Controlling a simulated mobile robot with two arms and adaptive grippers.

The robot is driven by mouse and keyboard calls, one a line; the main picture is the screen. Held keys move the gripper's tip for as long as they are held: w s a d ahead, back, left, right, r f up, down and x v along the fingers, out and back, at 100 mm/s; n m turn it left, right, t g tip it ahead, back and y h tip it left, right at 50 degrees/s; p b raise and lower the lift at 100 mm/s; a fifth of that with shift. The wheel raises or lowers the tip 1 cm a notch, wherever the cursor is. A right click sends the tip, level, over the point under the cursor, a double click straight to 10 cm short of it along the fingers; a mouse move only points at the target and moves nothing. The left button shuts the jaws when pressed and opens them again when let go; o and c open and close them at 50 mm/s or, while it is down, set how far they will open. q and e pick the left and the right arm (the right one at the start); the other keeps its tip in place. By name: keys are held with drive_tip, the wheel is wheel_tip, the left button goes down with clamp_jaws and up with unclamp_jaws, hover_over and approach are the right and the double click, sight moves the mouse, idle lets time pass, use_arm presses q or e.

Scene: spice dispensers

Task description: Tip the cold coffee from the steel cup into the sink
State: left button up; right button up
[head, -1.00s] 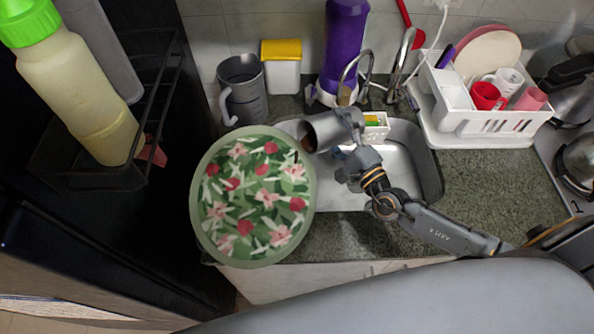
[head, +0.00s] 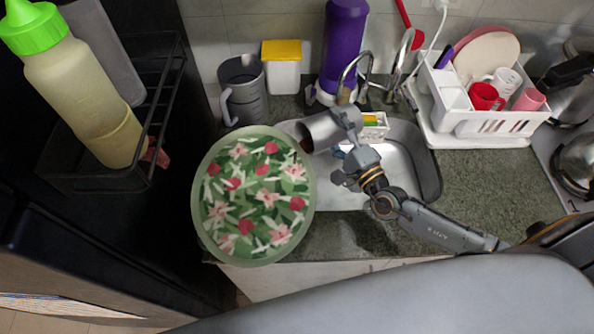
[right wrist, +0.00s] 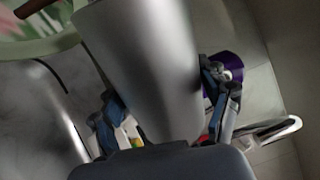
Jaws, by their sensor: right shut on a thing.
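The steel cup (head: 325,131) is tilted onto its side above the left part of the sink (head: 424,167). Its mouth points left, over the edge where the floral tray meets the sink. My right gripper (head: 352,128) is shut on the cup, with a finger on each side of its body in the right wrist view (right wrist: 165,110). The cup's steel side (right wrist: 145,60) fills the middle of that view. The inside of the cup is mostly hidden, so I cannot tell how much coffee is in it. My left gripper is not in view.
A round floral tray (head: 222,234) covers the sink's left side, close to the cup's mouth. Behind are a grey mug (head: 243,92), a yellow-lidded container (head: 282,72), a purple bottle (head: 342,45) and the faucet (head: 367,62). A white dish rack (head: 487,124) stands right.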

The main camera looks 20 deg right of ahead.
drive_tip(key=shift+a+r+n+p, duration=0.1)
drive_tip(key=shift+r+n+p, duration=0.3)
drive_tip(key=shift+n, duration=0.2)
